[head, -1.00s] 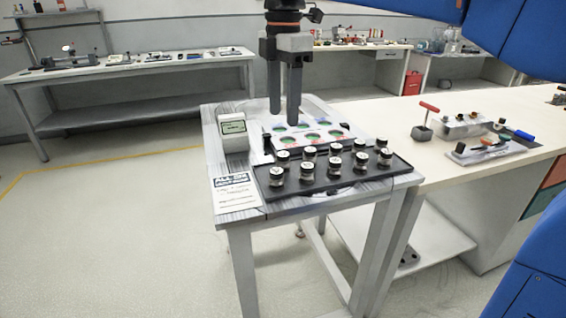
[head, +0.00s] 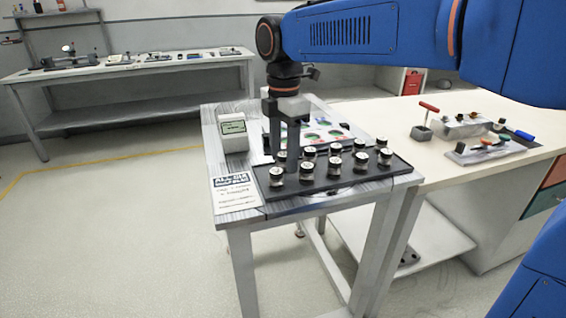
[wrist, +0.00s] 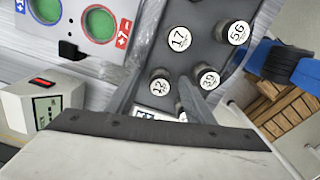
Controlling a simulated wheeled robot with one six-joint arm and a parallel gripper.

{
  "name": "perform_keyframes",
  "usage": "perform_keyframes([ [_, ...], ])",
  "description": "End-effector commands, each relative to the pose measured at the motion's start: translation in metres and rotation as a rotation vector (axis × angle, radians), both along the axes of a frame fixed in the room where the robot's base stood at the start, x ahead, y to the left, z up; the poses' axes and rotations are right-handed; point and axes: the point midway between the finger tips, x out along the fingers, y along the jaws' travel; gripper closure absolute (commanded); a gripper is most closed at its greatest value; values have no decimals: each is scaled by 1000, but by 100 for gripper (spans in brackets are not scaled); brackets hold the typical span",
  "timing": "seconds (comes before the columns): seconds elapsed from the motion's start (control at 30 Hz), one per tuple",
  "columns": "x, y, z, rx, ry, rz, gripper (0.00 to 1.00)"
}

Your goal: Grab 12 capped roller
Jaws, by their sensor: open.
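The roller marked 12 (wrist: 158,87) has a white numbered cap and a dark body. It stands upright at the left end of the black tray (head: 400,170), in the back row, where it shows partly behind my finger in the head view (head: 281,158). My gripper (head: 288,155) is open and pointing down over that end of the tray. In the wrist view, roller 12 shows between the two fingers, with no clear contact. The right finger lies between it and a neighbouring roller (wrist: 208,78), whose number is partly hidden.
Rollers 17 (wrist: 180,39) and 56 (wrist: 238,32) stand close by, among several others in the tray. Behind the tray is a white panel with coloured holes (head: 335,130).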

Motion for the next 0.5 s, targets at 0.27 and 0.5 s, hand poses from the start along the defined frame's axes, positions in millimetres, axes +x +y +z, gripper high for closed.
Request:
perform_keyframes([
  [0.27,0,0,-4,0,0,0,51],
  [0.5,0,0,-4,0,0,0,99],
])
